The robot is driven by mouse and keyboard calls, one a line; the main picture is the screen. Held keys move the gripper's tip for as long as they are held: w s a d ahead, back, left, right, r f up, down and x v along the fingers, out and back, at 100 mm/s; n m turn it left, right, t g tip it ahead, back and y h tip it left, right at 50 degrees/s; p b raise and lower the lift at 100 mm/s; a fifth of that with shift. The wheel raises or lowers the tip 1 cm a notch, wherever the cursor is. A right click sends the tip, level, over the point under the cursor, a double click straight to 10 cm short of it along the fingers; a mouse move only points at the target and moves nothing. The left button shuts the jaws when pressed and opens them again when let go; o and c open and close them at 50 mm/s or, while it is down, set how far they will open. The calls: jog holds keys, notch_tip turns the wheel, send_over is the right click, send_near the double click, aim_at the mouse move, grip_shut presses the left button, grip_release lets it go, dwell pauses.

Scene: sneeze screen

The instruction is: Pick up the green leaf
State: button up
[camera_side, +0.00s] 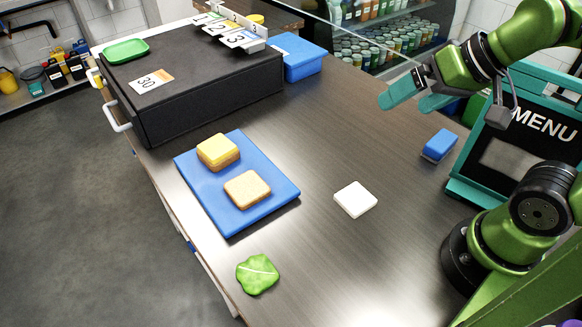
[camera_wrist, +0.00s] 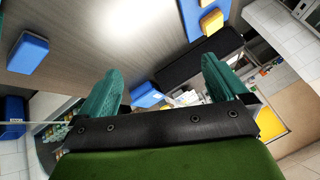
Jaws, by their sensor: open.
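The green leaf (camera_side: 257,274) lies flat on the dark wooden counter near its front edge, in the lower part of the side view. It has a pale vein and does not show clearly in the wrist view. My gripper (camera_side: 418,96) is high at the upper right of the side view, far from the leaf. Its two teal fingers stand apart with nothing between them, as the wrist view also shows (camera_wrist: 160,85).
A blue board (camera_side: 236,205) with two bread pieces lies just above the leaf. A white square (camera_side: 355,199) and a blue sponge-like block (camera_side: 439,145) lie to the right. A black box (camera_side: 205,95) stands at the back left. The menu board (camera_side: 525,135) stands at right.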

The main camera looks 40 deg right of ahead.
jog(key=w+a+f+n+g, duration=0.2)
jog(key=a+g, duration=0.1)
jog(key=a, duration=0.5)
jog(key=w+a+f+n+g, duration=0.1)
jog(key=a+f+n+g, duration=0.15)
jog(key=a, duration=0.55)
jog(key=m+g+h, duration=0.2)
send_over(260, 276)
jog(key=shift+n+t, duration=0.25)
jog(key=f, duration=1.4)
jog(key=shift+s+a, duration=0.15)
jog(key=shift+a, duration=0.15)
jog(key=shift+d+f, duration=0.15)
jog(key=shift+f, duration=1.25)
jog(key=shift+d+f, duration=0.1)
jog(key=shift+f, duration=1.3)
jog(key=shift+c, duration=0.2)
jog(key=c, duration=1)
